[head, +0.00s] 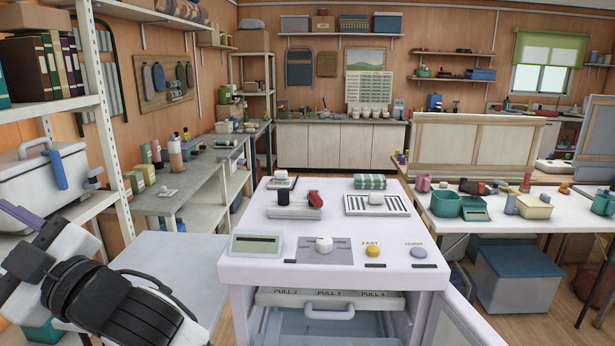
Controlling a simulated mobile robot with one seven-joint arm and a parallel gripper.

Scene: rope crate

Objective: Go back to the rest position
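Part of my own white and black arm (105,290) shows at the lower left, in front of the shelving and left of the white table (232,267). I cannot make out my gripper's fingers in this view, so whether it is open, shut or holding something does not show. The white table stands ahead of me. On its front are a pale panel with a dark window (257,243), a white knob on a grey plate (324,243), a yellow button (372,250) and a grey button (418,252).
Below the tabletop is a drawer front with a handle (329,313). A metal shelf with a grey-white box (42,195) stands close by my arm. A side table (480,232) at right holds teal bins (446,204). A blue-lidded box (517,277) is on the floor.

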